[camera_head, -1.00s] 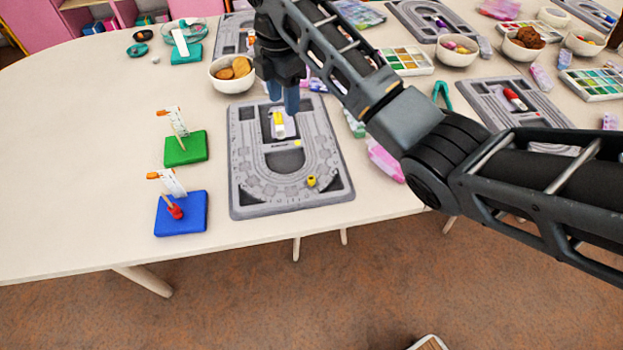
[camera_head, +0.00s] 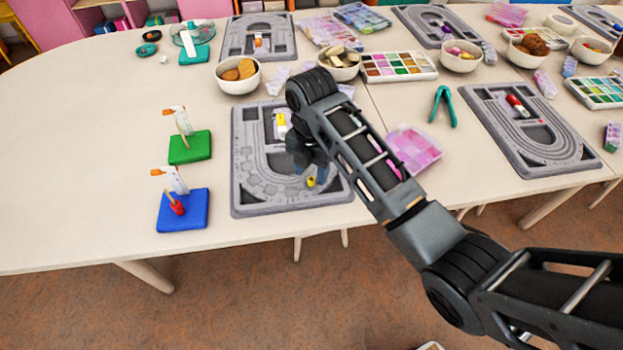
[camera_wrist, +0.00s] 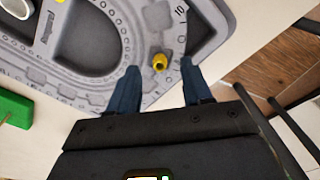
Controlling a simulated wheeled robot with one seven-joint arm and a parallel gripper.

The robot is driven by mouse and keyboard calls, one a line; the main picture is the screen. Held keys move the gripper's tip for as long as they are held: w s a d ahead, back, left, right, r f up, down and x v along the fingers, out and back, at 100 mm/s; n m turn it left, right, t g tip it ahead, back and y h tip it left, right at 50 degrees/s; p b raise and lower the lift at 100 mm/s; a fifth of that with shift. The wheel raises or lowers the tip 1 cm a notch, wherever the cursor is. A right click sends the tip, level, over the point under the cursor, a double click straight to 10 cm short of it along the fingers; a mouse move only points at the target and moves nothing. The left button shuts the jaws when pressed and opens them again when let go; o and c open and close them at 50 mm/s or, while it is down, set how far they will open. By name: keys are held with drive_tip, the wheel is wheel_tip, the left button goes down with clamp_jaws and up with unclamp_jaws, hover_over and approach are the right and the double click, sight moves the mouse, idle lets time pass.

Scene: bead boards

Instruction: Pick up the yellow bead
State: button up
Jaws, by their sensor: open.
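The yellow bead (camera_head: 310,181) lies on the lower right part of the near grey bead board (camera_head: 245,200). In the wrist view the yellow bead (camera_wrist: 160,62) sits on the board just beyond the fingertips, roughly between them in line. My gripper (camera_head: 313,168) hangs over the lower right of the board, close to the bead. In the wrist view my gripper (camera_wrist: 159,72) is open, with two blue fingers apart and nothing between them. Another small yellow piece (camera_wrist: 60,27) shows on the board in the wrist view.
The table's left side is clear.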

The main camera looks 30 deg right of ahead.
sight(311, 182)
drive_tip(key=shift+f, duration=1.2)
drive_tip(key=shift+c, duration=0.5)
clamp_jaws()
